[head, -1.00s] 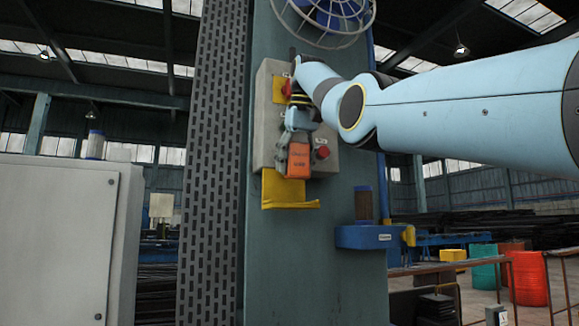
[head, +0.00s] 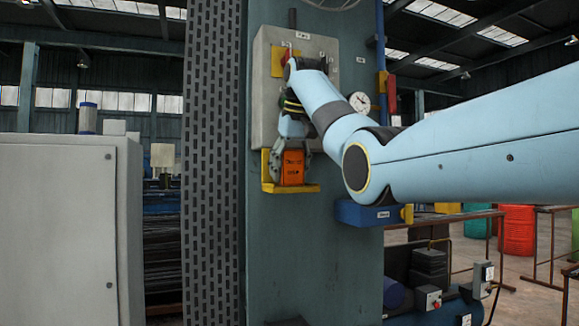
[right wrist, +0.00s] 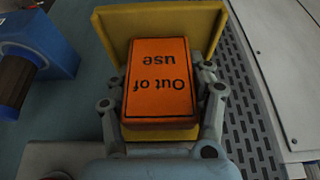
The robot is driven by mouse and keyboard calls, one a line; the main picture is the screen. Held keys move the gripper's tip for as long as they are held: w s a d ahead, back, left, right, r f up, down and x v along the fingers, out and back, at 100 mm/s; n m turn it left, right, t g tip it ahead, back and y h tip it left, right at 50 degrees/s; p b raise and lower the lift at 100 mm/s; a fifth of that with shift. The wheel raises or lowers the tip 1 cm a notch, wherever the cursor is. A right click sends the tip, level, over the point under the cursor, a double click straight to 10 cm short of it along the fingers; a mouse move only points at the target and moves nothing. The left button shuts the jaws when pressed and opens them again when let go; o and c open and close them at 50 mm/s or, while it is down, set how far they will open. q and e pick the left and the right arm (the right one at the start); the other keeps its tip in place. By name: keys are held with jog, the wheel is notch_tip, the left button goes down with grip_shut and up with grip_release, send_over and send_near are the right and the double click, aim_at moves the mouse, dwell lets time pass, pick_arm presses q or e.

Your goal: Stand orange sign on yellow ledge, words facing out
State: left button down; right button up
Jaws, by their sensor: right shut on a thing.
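The orange sign (head: 293,168) is between the fingers of my right gripper (head: 291,172), which points down and is shut on it. The sign looks upright in the head view, its words facing out. Its lower edge is at the front lip of the yellow ledge (head: 290,188); I cannot tell whether it touches. In the right wrist view the sign (right wrist: 160,75) reads "Out of use" upside down, with a finger on each side and the ledge (right wrist: 112,30) beyond and behind it. My left gripper is not in view.
A blue bracket (head: 368,213) sticks out to the lower right. A perforated dark strip (head: 212,170) runs down the left. The column below the ledge is clear.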

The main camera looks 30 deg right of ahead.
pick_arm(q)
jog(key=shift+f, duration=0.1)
pick_arm(e)
jog(key=shift+s+a, duration=0.1)
jog(key=o, duration=1.3)
jog(key=shift+f, duration=0.1)
jog(key=shift+c, duration=0.2)
